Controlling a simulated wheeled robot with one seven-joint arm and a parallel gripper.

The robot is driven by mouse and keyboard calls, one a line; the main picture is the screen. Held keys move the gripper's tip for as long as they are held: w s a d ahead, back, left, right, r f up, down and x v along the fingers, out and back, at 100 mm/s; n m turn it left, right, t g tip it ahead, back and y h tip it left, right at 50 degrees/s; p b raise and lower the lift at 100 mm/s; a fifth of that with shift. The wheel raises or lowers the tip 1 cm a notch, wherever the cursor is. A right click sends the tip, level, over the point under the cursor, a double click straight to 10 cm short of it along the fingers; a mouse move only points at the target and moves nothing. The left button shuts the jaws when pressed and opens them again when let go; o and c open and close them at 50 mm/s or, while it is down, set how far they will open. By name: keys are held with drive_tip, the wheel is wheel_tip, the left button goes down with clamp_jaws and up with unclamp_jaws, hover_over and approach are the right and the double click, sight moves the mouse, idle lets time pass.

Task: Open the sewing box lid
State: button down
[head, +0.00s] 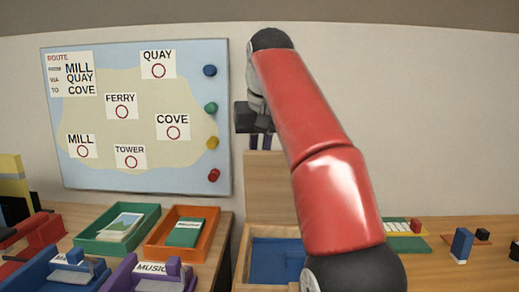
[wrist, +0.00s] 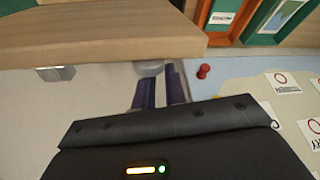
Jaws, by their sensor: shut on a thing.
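The sewing box (head: 240,262) is a light wooden box with a blue inside, on the desk at the lower middle of the head view. Its wooden lid (head: 266,172) stands raised, about upright, at the back of the box. In the wrist view the lid (wrist: 105,38) is a thick wooden slab at the upper left, with a grey round knob (wrist: 150,67) at its edge. My gripper (head: 260,143) is at the lid's upper edge. In the wrist view its two dark purple fingers (wrist: 160,88) are shut at the knob, partly hiding it. My red arm hides the box's right side.
A route map board (head: 140,190) hangs on the wall close left of my gripper. Green (head: 85,240) and orange (head: 160,253) trays stand left of the box. Small blocks, including a blue one (head: 462,243), stand on the desk at right.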

drive_tip(key=shift+w+d+f, duration=0.2)
drive_tip(key=shift+d+f, duration=0.1)
drive_tip(key=shift+d, duration=0.35)
drive_tip(key=c, duration=1.1)
unclamp_jaws()
drive_tip(key=shift+d, duration=0.35)
drive_tip(key=shift+o, duration=0.2)
drive_tip(key=shift+a+r, duration=0.1)
drive_tip(key=shift+r, duration=0.05)
drive_tip(key=shift+a+r, duration=0.1)
drive_tip(key=shift+r, duration=0.1)
drive_tip(key=s+d+b, duration=0.2)
drive_tip(key=s+b, duration=0.3)
drive_tip(key=s, duration=0.7)
drive_tip(key=shift+s+r, duration=0.2)
drive_tip(key=shift+r, duration=0.15)
drive_tip(key=shift+c, duration=0.3)
